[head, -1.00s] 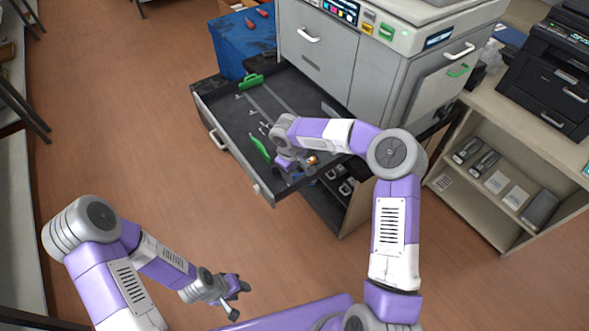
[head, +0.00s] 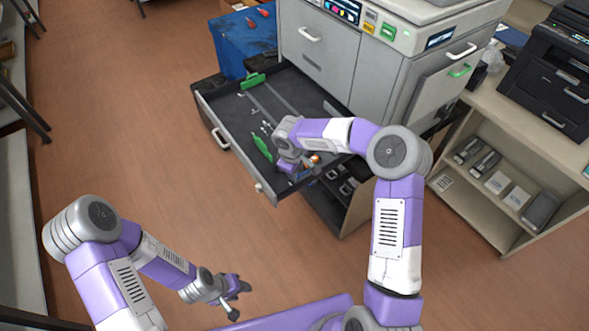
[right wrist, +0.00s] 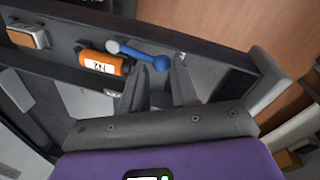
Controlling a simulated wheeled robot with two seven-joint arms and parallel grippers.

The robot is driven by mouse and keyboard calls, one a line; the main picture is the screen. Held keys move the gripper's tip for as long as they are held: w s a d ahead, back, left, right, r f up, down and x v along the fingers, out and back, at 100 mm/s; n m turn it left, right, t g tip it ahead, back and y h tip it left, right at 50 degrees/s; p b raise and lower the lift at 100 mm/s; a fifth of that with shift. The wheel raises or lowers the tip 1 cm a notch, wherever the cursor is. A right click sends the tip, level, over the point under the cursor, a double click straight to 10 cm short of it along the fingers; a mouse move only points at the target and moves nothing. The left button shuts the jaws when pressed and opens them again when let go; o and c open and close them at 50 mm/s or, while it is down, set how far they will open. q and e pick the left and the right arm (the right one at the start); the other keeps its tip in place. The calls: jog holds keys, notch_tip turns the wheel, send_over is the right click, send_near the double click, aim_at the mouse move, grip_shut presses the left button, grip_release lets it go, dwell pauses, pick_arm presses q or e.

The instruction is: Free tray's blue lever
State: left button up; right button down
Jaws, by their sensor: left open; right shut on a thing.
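The pulled-out dark tray (head: 222,112) extends from the grey printer. In the right wrist view, the blue lever (right wrist: 140,52) has a pale round pivot at one end and a blue knob at the other. My right gripper (right wrist: 162,64) has its fingers on either side of the knob and is shut on it. In the head view my right gripper (head: 296,174) is down at the tray's near right corner, and my arm hides the lever there. My left gripper (head: 239,299) is open and empty, low in the picture, away from the tray.
An orange labelled cylinder (right wrist: 103,63) lies beside the lever. Green guides (head: 262,149) (head: 252,81) stand in the tray, with small pale pieces nearby. A blue box (head: 240,45) stands behind the tray. A shelf (head: 480,205) is at right. The floor at left is clear.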

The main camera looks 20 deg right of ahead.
jog(key=shift+s+d, duration=0.2)
jog(key=shift+d, duration=0.1)
jog(key=c, duration=0.7)
grip_release()
jog(key=shift+s, duration=0.1)
jog(key=shift+f, duration=0.1)
jog(key=shift+a, duration=0.1)
